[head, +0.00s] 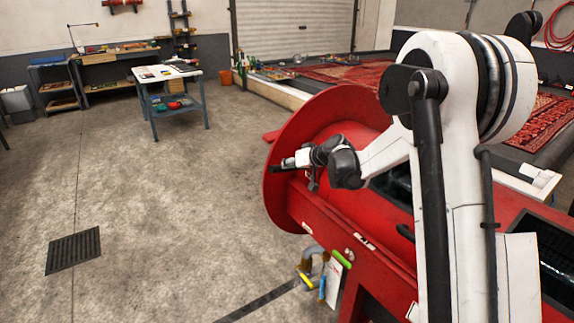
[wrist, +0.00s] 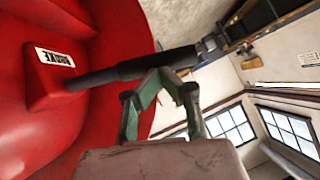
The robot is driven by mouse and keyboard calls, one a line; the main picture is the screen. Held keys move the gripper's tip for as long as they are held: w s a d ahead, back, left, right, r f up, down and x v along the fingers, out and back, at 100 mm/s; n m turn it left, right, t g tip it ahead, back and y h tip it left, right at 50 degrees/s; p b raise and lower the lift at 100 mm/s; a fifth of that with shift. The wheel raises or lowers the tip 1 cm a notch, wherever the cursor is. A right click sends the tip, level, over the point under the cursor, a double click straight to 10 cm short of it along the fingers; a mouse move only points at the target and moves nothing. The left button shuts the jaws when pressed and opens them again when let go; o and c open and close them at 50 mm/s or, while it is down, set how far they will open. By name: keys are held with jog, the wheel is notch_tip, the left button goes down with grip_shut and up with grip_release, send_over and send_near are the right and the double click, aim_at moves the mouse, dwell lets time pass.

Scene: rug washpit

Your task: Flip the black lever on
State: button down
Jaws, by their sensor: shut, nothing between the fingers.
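The black lever (wrist: 135,70) sticks out of a red housing with a white BRAKE label (wrist: 55,57) in the wrist view. It runs across the picture to a dark end at the upper right. My gripper (wrist: 160,76) has dark green fingers that converge at the lever's underside, near its middle. The fingers are shut with nothing between them. They look very close to the lever; I cannot tell whether they touch it. In the head view my gripper (head: 312,178) is at the face of the big red round machine (head: 300,120), and the lever there is hard to separate from it.
A blue-legged table (head: 168,75) and a workbench (head: 115,57) stand at the back left. Hand tools (head: 318,270) hang on the machine's front below my gripper. A floor grate (head: 73,250) lies at the left. The concrete floor in between is clear.

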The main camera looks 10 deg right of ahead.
jog(key=shift+a, duration=0.1)
jog(key=w+r+p+v, duration=0.1)
jog(key=r+p+v, duration=0.1)
jog(key=v, duration=1.1)
jog(key=shift+w+a+r+p, duration=0.2)
jog(key=shift+w+p, duration=0.1)
jog(key=shift+p, duration=0.15)
jog(key=shift+s+a, duration=0.1)
